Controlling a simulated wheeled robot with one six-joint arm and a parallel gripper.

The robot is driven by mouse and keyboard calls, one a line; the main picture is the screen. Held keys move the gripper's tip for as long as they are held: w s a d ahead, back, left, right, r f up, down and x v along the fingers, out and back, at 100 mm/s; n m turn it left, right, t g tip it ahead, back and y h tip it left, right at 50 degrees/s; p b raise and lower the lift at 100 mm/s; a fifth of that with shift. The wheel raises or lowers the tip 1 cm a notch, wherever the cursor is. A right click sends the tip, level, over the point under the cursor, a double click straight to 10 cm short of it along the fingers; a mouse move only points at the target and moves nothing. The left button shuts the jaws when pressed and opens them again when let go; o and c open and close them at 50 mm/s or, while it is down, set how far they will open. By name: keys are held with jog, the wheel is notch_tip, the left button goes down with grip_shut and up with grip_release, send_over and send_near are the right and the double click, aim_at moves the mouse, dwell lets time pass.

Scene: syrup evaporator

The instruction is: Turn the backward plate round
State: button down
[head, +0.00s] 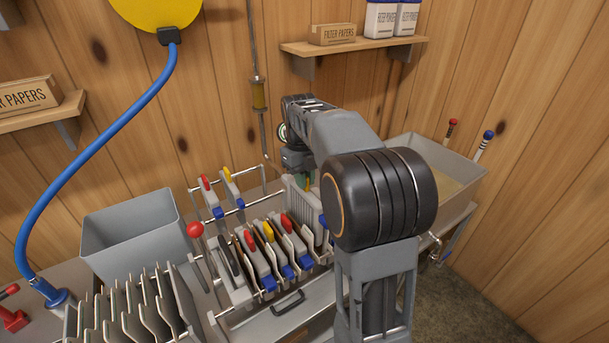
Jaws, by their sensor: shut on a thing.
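Grey filter plates with coloured tabs sit in a row on the press rails (222,313): one red-tabbed (258,262), one yellow-tabbed (277,250), another red-tabbed (295,240). Their blue tabs are at the lower right ends. A red-tabbed plate (211,196) and a yellow-tabbed plate (233,188) stand apart on a rack behind. My gripper (307,182) is at the row's far right end, pointing down and mostly hidden by my arm. It is shut on a plate, of which a yellowish tab shows between the jaws. I cannot tell which plate faces backward.
A red-knobbed lever (195,230) stands left of the row. A grey bin (132,235) and a rack of thin grey sheets (135,312) are further left. A pan (440,170) stands right. A blue hose (105,128) hangs at left. Shelves (352,46) line the wall.

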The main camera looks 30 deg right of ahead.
jog(key=b, duration=0.3)
send_over(304, 213)
jog(key=w+d, duration=0.1)
jog(key=w, duration=0.1)
jog(key=shift+s+f, duration=0.15)
jog(key=shift+f, duration=2.7)
jog(key=shift+f+b, duration=2.45)
jog(key=shift+f, duration=1.1)
jog(key=c, duration=0.7)
grip_release()
jog(key=shift+f, duration=0.1)
jog(key=shift+w+r+p, duration=0.25)
jog(key=shift+r+p, duration=1.6)
jog(key=shift+r, duration=0.15)
jog(key=shift+w+r+p, duration=0.2)
jog(key=shift+r+p, duration=1.6)
jog(key=shift+r, duration=0.2)
